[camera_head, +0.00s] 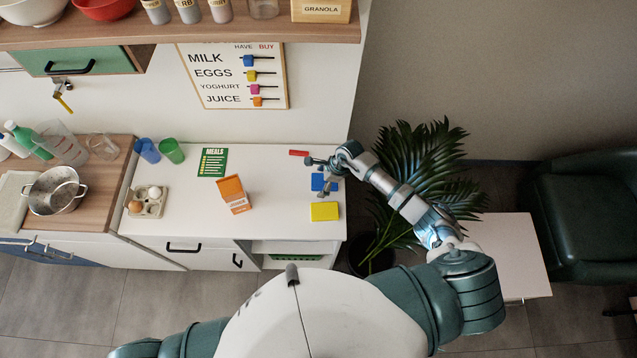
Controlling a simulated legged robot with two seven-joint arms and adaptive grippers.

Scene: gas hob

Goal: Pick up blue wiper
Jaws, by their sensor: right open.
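The blue wiper (331,186) lies flat on the white counter (275,185) near its right end. My right gripper (316,178) is open, with its two fingers spread over the wiper's left part. The gripper hides some of the wiper, and I cannot tell whether the fingers touch it. My left gripper is not in view.
A yellow wiper (324,212) lies just in front of the blue one, and a small red item (299,153) lies behind. An orange carton (234,194) and a green meals card (213,162) are to the left. A plant (420,165) stands right of the counter.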

